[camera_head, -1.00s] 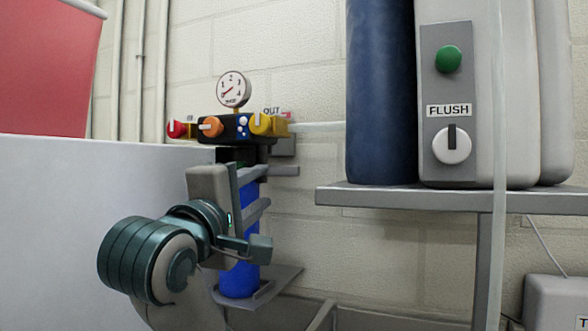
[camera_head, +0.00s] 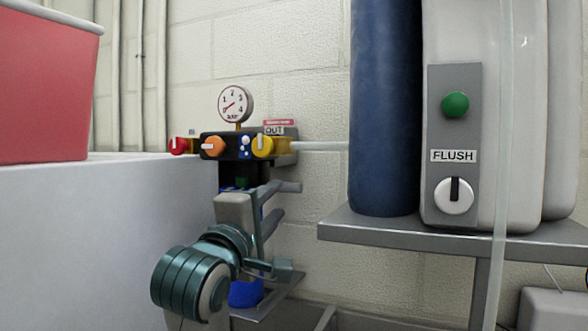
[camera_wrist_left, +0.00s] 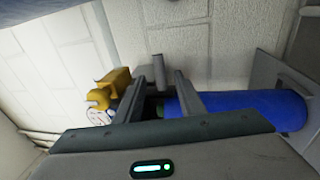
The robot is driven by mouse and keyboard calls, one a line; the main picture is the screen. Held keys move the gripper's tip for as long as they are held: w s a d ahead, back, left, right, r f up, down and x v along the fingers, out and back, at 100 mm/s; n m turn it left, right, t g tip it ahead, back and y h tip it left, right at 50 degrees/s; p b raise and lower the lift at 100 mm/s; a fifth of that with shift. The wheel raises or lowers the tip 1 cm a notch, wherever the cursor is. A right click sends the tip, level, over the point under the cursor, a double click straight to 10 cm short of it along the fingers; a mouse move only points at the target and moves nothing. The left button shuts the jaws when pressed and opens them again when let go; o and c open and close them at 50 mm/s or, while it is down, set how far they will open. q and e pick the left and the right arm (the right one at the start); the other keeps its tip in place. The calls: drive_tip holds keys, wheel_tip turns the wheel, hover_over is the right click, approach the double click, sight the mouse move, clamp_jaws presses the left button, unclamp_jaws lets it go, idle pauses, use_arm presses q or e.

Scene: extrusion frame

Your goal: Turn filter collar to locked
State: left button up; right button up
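The filter hangs below a black valve block (camera_head: 226,146). Its dark collar with a green mark (camera_head: 242,182) shows just under the block, partly hidden by my gripper. The blue filter housing (camera_head: 246,293) shows below my wrist; it lies sideways in the left wrist view (camera_wrist_left: 240,108). My left gripper (camera_head: 283,203) is in front of the filter just below the collar, its two fingers apart. In the left wrist view the fingers (camera_wrist_left: 166,76) stand apart, with the dark and green collar area (camera_wrist_left: 153,104) seen between them. Contact cannot be told. My right gripper is out of view.
A gauge (camera_head: 235,103) tops the block, with red (camera_head: 179,146), orange (camera_head: 213,146) and yellow (camera_head: 263,146) knobs. A grey shelf (camera_head: 450,239) at right carries a blue cylinder (camera_head: 384,120) and FLUSH panel (camera_head: 452,130). A red bin (camera_head: 45,85) stands at left.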

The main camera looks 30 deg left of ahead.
sight(286, 188)
use_arm(q)
drive_tip(key=p+x, duration=0.3)
drive_tip(key=p, duration=0.2)
drive_tip(key=shift+w+r, duration=0.2)
drive_tip(key=shift+r, duration=0.05)
drive_tip(key=p+x, duration=0.3)
drive_tip(key=x, duration=0.5)
drive_tip(key=shift+w+p, duration=0.3)
drive_tip(key=shift+w, duration=0.1)
drive_tip(key=shift+f, duration=0.1)
drive_tip(key=shift+c, duration=0.4)
clamp_jaws()
